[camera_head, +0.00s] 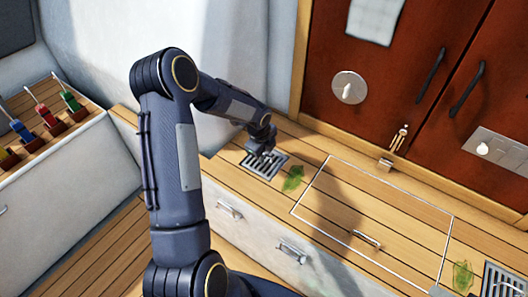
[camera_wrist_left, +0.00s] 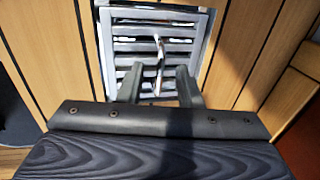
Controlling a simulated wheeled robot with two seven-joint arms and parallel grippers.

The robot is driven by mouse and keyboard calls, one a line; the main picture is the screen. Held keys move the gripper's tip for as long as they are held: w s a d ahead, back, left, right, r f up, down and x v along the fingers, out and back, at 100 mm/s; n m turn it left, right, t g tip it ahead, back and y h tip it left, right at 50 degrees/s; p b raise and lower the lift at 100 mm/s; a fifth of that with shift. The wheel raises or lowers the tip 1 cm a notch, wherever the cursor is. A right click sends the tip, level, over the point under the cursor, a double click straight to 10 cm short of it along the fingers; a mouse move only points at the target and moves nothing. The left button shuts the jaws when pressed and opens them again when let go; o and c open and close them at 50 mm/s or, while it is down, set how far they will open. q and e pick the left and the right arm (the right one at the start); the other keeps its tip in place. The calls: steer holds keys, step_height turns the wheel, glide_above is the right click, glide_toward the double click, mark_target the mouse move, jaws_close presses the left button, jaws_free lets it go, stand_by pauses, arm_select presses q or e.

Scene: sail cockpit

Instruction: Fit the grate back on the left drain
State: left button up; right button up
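The left drain grate (camera_head: 271,168) is a metal square with dark slots, lying on the wooden bench below my left gripper (camera_head: 262,152). In the left wrist view the slatted grate (camera_wrist_left: 180,32) fills the top middle, with a thin upright pull or tab (camera_wrist_left: 158,52) at its centre. The fingers of my left gripper (camera_wrist_left: 160,72) stand apart, one on each side of that tab, with gaps visible. I cannot tell whether the grate sits flush in its drain. My right gripper is not in view.
Green leafy clumps lie beside the left grate (camera_head: 293,179) and near the right drain (camera_head: 462,276). The right drain (camera_head: 500,282) has a slotted grate. A white-outlined hatch (camera_head: 400,222) lies between them. Red-brown doors (camera_head: 395,80) rise behind; colored-handled items (camera_head: 45,115) stand at left.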

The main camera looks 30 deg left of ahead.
arm_select(q)
step_height(320, 180, up, 8)
steer(key=s+p, duration=0.1)
steer(key=shift+s+f, duration=0.15)
steer(key=shift+s, duration=0.1)
steer(key=s+d+r+n+t, duration=0.1)
steer(key=s+d+r+n, duration=0.3)
steer(key=s+r+n, duration=0.8)
steer(key=s+d+r+n+t+h, duration=0.15)
steer(key=s+d+n, duration=0.25)
steer(key=s, duration=0.4)
steer(key=s+d+r+n+t+h, duration=0.1)
steer(key=s+d+r+n+h, duration=0.15)
steer(key=s+d+n, duration=0.4)
step_height(320, 180, up, 15)
steer(key=a+m+p, duration=0.2)
steer(key=p, duration=1.3)
steer(key=shift+s+a+f, duration=0.15)
steer(key=shift+s+a, duration=0.25)
